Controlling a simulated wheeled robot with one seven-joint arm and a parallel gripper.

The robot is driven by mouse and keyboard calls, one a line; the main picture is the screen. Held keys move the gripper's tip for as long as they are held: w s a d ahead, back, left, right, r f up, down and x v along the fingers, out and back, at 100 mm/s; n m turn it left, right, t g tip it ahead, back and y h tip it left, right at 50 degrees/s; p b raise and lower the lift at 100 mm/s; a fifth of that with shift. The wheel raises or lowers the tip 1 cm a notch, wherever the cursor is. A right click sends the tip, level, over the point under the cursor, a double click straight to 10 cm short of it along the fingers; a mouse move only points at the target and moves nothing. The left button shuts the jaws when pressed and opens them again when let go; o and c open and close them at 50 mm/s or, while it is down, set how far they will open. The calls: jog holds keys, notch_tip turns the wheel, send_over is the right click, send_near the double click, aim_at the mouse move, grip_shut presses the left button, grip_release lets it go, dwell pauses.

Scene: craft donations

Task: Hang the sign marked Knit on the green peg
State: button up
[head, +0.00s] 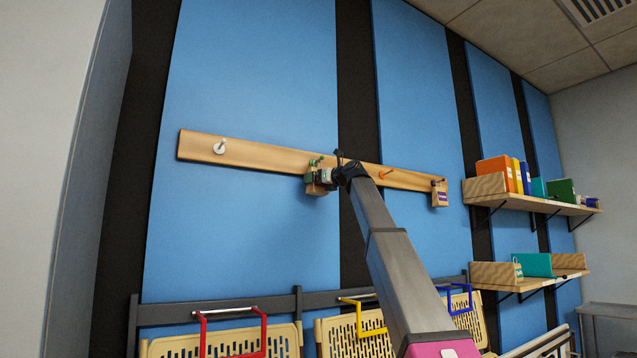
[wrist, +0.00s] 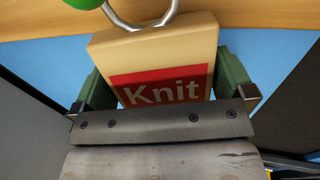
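The wooden sign marked Knit (wrist: 160,48) has white letters on a red label and a metal ring (wrist: 140,22) at its top. My gripper (wrist: 165,82) has its green finger pads against the sign's two sides and holds it close to the rail. The green peg (wrist: 84,3) shows at the upper left of the wrist view, just beside the ring; the top of the ring is cut off, so I cannot tell whether it is around the peg. In the head view my gripper (head: 325,178) is at the green peg (head: 313,162), partly covering the sign (head: 316,189).
The wooden rail (head: 265,157) also has a white peg (head: 219,146) and an orange peg (head: 386,174), both bare. A sign with a purple label (head: 440,196) hangs at its right end. Shelves (head: 530,202) stand to the right; crates with coloured handles (head: 225,343) are below.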

jog(key=v, duration=1)
jog(key=shift+s+d, duration=0.25)
